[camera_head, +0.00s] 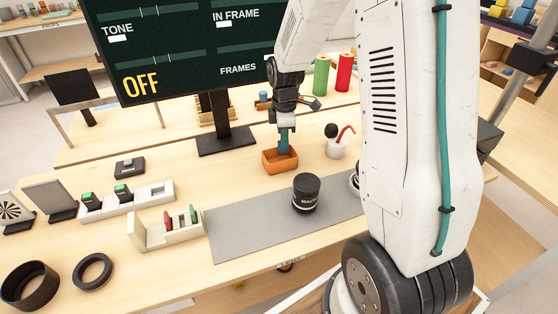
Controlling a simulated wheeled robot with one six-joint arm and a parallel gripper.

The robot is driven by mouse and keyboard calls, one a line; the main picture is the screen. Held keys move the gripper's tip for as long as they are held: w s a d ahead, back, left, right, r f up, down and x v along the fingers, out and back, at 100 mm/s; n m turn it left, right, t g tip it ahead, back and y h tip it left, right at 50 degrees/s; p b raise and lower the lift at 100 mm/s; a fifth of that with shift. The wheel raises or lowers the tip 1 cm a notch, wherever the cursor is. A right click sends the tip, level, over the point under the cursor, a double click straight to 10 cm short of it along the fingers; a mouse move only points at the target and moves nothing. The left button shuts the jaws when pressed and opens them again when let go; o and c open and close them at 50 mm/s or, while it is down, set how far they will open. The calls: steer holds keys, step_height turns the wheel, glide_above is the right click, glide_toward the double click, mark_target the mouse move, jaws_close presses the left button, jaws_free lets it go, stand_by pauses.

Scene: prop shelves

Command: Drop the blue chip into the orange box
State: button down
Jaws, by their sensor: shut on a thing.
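The orange box (269,164) is a small open box on the table, right of the monitor stand. My gripper (286,126) points down above it. It is shut on the blue chip (284,143), a teal-blue upright piece. The chip's lower end is over the box's opening or just inside it; the near wall makes this hard to tell. The fingertips are small and dark in this view.
A black monitor (180,50) stands behind, left of my gripper. A white pot (337,148) with a red bent piece stands close to the box's right. A black canister (306,194) stands on the grey mat (245,231) in front. A white rack (160,235) holds red and green chips.

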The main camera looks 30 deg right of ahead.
steer(key=c, duration=1.5)
jaws_free()
step_height(320, 180, up, 8)
steer(key=shift+f, duration=0.15)
